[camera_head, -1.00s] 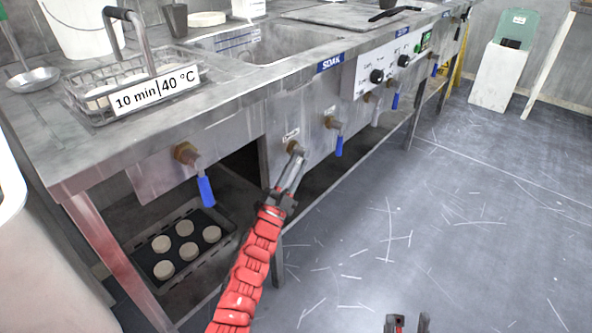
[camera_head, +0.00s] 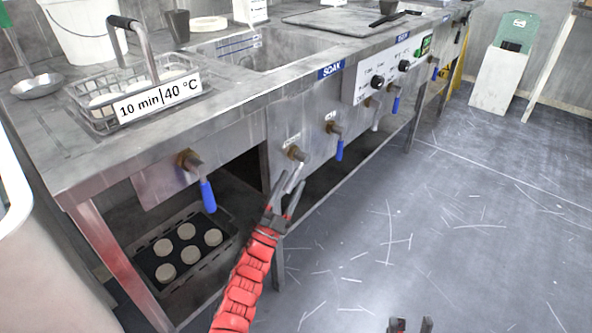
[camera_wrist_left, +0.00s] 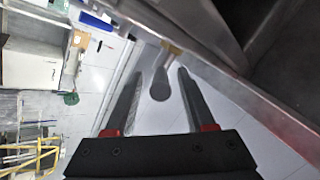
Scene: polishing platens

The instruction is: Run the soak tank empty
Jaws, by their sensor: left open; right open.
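The soak tank is the sunken steel basin (camera_head: 265,48) in the counter, with a blue SOAK label (camera_head: 331,69) on the front edge. Below the counter, a brass valve (camera_head: 296,153) with a pale grey lever (camera_head: 295,178) sticks out of the front panel. My left gripper (camera_head: 285,192) is open at the lower end of that lever. In the left wrist view the lever's rounded end (camera_wrist_left: 160,88) shows between the spread fingers (camera_wrist_left: 155,90), with gaps on both sides. My right gripper (camera_head: 410,325) is open and empty at the bottom edge, over the floor.
Blue-handled valves (camera_head: 208,195) (camera_head: 339,150) hang on both sides. A control panel (camera_head: 385,72) is further right. A wire basket (camera_head: 135,95) labelled "10 min|40 °C" stands on the counter. A crate (camera_head: 212,262) of discs sits below. The floor at right is clear.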

